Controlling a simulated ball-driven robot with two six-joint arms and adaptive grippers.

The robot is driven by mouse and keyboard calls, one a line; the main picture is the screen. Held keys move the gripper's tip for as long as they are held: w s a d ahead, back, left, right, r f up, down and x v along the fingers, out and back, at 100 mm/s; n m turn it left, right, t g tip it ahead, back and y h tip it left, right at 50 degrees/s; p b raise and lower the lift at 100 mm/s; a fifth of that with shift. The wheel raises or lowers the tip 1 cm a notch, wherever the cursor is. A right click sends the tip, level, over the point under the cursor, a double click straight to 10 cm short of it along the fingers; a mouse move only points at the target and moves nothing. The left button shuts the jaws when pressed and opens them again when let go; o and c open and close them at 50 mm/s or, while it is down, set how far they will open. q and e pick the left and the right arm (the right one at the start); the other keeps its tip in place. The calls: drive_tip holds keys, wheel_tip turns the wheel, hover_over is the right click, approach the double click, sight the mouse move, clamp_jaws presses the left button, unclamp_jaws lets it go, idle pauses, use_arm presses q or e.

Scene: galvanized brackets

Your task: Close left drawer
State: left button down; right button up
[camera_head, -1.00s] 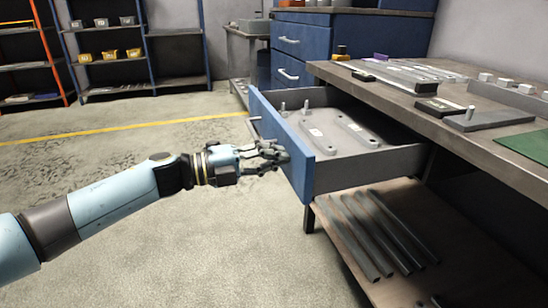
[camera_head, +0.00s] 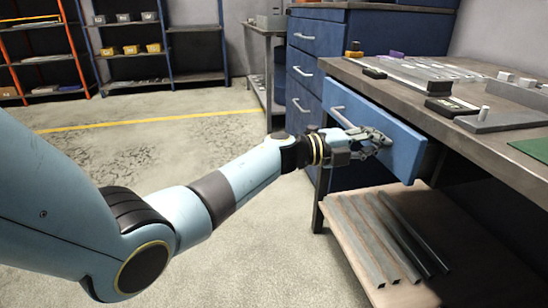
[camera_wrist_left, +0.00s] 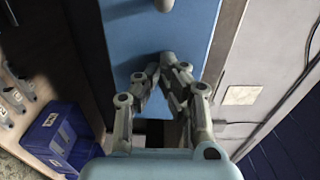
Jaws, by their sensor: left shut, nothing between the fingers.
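The left drawer's blue front (camera_head: 400,150) sits under the workbench and stands slightly out from the bench edge in the head view; its inside is hidden. In the left wrist view the blue front (camera_wrist_left: 160,40) fills the upper middle. A grey bar handle (camera_head: 343,118) is on its left part. My left gripper (camera_head: 383,138) is shut and empty, with its fingertips at the drawer front, right of the handle. In the left wrist view the closed fingers (camera_wrist_left: 163,68) point at the blue face. My right gripper is not in view.
The workbench top (camera_head: 400,92) holds metal parts, with a green mat (camera_head: 535,148) at the right. Metal bars (camera_head: 375,240) lie on the lower shelf. A blue cabinet (camera_head: 318,40) stands behind. The floor at left is open.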

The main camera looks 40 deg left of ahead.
sight(384, 163)
use_arm(q)
drive_tip(key=x, duration=0.3)
drive_tip(key=shift+w+r+b, duration=0.1)
drive_tip(key=shift+r+b, duration=0.05)
drive_tip(key=shift+b, duration=0.15)
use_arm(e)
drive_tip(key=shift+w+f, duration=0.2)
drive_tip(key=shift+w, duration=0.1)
use_arm(q)
drive_tip(key=shift+d+r, duration=0.1)
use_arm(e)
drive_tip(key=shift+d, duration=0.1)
